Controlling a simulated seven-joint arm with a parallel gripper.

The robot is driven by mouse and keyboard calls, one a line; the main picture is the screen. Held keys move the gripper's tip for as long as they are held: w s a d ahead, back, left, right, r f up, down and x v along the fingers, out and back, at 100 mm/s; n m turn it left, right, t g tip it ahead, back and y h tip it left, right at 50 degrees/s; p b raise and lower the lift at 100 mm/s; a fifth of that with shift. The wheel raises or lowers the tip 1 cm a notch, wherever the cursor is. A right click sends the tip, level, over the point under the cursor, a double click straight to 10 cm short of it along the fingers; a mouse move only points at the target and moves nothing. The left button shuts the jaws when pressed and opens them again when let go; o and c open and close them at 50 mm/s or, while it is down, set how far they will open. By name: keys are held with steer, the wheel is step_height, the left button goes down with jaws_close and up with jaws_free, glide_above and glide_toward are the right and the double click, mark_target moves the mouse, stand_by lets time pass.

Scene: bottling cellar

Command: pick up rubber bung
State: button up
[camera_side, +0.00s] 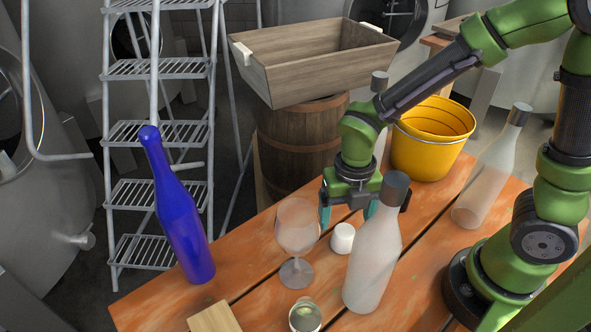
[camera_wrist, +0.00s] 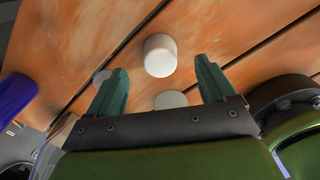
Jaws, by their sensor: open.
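The rubber bung, which I take to be the small white cylinder (camera_side: 342,238), stands on the wooden table between the wine glass and a frosted bottle. In the wrist view the white bung (camera_wrist: 160,55) shows just beyond and between the fingertips, apart from both. My gripper (camera_side: 348,212) points down, its teal fingers spread and empty, behind the bung and partly hidden by the frosted bottle. Both fingers of my gripper (camera_wrist: 162,70) show in the wrist view.
A wine glass (camera_side: 297,228) stands left of the bung, a frosted bottle (camera_side: 372,262) close on its right. A blue bottle (camera_side: 180,220), a small jar (camera_side: 305,316), another pale bottle (camera_side: 487,175) and a yellow bucket (camera_side: 430,150) are around. The table (camera_side: 258,300) is clear between glass and blue bottle.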

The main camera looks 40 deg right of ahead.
mark_target(345, 231)
steer(key=f, duration=0.5)
steer(key=shift+s+a+f, duration=0.15)
steer(key=shift+s, duration=0.05)
steer(key=c, duration=1.2)
steer(key=shift+o, duration=0.2)
